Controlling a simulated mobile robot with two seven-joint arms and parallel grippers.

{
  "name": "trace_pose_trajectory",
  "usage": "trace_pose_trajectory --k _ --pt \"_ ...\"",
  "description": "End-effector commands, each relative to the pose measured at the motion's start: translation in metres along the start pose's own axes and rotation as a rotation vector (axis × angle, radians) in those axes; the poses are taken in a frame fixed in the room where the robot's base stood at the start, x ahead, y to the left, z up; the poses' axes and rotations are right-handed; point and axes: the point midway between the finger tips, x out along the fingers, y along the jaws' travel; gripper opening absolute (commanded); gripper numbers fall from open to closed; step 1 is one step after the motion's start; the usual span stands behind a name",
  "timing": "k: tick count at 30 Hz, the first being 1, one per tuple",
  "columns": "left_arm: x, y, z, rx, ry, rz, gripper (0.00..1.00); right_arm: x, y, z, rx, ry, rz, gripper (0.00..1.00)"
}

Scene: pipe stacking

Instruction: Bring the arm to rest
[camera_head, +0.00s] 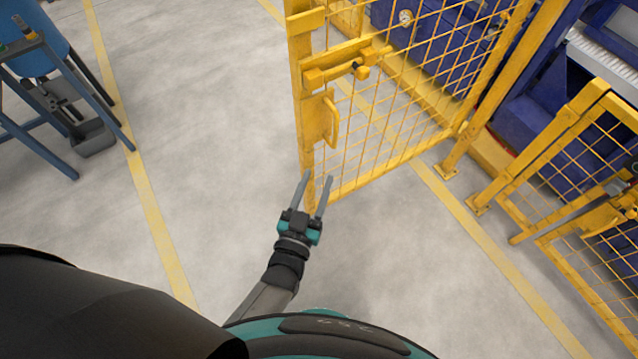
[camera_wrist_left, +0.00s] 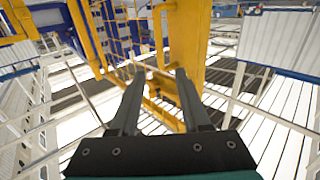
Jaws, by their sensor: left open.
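My left gripper (camera_head: 316,177) is in the middle of the head view. Its two grey fingers are apart, with nothing between them. The fingertips appear beside the lower free end of the yellow mesh gate (camera_head: 306,130); I cannot tell whether they touch it. The left wrist view shows the same open fingers (camera_wrist_left: 160,74) pointing toward a yellow post (camera_wrist_left: 188,40). A dark and teal part at the right edge of the head view may belong to my right gripper, but it is mostly cut off.
The gate has a yellow latch (camera_head: 340,72) and a handle (camera_head: 330,118). A yellow mesh fence (camera_head: 575,165) stands at the right, with blue machinery behind. A blue-legged stand (camera_head: 85,75) is at the upper left. The grey floor (camera_head: 215,150) between is clear.

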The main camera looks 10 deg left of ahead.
Motion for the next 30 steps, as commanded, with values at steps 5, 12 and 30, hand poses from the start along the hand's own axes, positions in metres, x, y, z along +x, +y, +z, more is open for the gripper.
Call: trace_pose_trajectory --k 5,12,30 --pt "0.001 -0.001 0.000 0.000 0.001 0.000 0.47 0.000 0.001 -0.002 0.000 0.003 0.001 0.50" --pt "0.001 -0.001 0.000 0.000 0.000 0.000 0.47 0.001 0.002 -0.013 0.000 0.020 0.003 0.50" --pt "-0.107 -0.014 0.218 0.033 -0.658 0.098 0.47 0.039 0.001 -0.005 -0.001 0.013 0.002 0.50"
